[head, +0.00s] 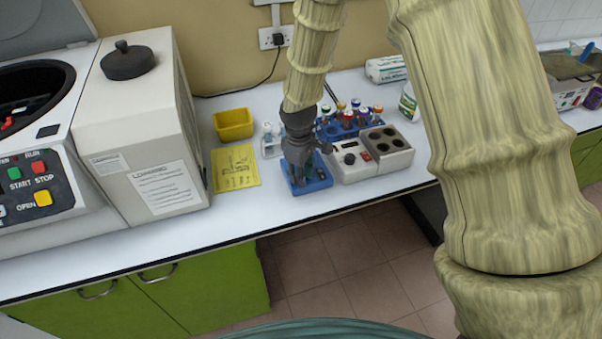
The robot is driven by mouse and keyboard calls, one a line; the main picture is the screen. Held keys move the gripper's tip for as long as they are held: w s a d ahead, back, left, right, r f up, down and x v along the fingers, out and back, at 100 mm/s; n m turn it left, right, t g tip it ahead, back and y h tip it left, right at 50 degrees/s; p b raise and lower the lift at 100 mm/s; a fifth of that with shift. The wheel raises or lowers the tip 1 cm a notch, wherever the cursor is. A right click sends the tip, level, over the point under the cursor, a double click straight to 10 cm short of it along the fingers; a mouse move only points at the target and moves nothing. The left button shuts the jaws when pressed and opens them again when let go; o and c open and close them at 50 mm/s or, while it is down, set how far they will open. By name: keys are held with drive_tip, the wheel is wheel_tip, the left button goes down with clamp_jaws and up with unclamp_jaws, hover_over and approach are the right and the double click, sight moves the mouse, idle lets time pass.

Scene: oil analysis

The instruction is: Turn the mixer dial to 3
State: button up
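The mixer (385,162) is a white box on the bench with several dark round wells in its right part. Its dark dial (349,159) is on the front left of the top, beside a red switch (365,156). The dial's setting is too small to read. My gripper (300,179) points down just left of the mixer, over a small blue holder (322,184). It appears apart from the dial. Its fingers are dark and small in view, so I cannot tell whether they are open or hold anything.
A blue rack (330,131) of several capped bottles stands behind the mixer. A yellow bin (233,125), a yellow card (236,168) and a large white machine (145,130) lie to the left. The bench front (250,215) is clear.

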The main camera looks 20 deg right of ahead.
drive_tip(key=shift+o, duration=0.7)
